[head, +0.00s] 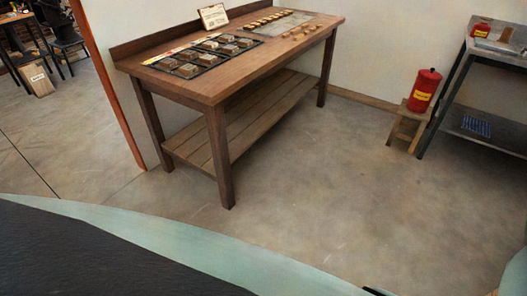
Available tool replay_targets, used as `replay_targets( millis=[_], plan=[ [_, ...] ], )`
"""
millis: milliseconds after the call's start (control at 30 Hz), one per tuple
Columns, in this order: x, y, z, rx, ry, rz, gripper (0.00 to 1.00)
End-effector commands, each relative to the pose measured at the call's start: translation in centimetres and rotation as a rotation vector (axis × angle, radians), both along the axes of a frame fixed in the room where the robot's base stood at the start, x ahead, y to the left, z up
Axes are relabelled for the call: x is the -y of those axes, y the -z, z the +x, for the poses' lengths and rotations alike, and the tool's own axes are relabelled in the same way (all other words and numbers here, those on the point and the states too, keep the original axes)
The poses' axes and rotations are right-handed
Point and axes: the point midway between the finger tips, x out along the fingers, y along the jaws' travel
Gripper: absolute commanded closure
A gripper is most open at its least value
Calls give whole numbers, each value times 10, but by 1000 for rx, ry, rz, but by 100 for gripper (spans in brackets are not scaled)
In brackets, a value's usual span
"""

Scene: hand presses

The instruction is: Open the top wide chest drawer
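No chest with wide drawers shows in the head view. My gripper is not clearly visible in this view. Only a small dark shape shows at the bottom edge, and I cannot tell what it is.
A wooden table (216,88) with a lower shelf (250,113) stands at the back, bearing a black tray (258,41) of blocks and a small sign (213,16). A red can (424,90) sits on a stool (407,128) beside a metal-legged bench (447,95) at right. The concrete floor (330,180) between is clear.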

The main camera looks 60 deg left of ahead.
Motion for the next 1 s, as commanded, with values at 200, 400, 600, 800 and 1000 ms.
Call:
replay_targets(
  millis=[200,400,600,800,1000],
  plan=[
    [3,1,0,-2,2,1,60],
    [4,1,0,-2,2,0,60],
    [4,1,0,-2,2,0,72],
    [3,1,0,-2,1,0,92],
    [3,1,1,-2,1,0,100]
  ],
)
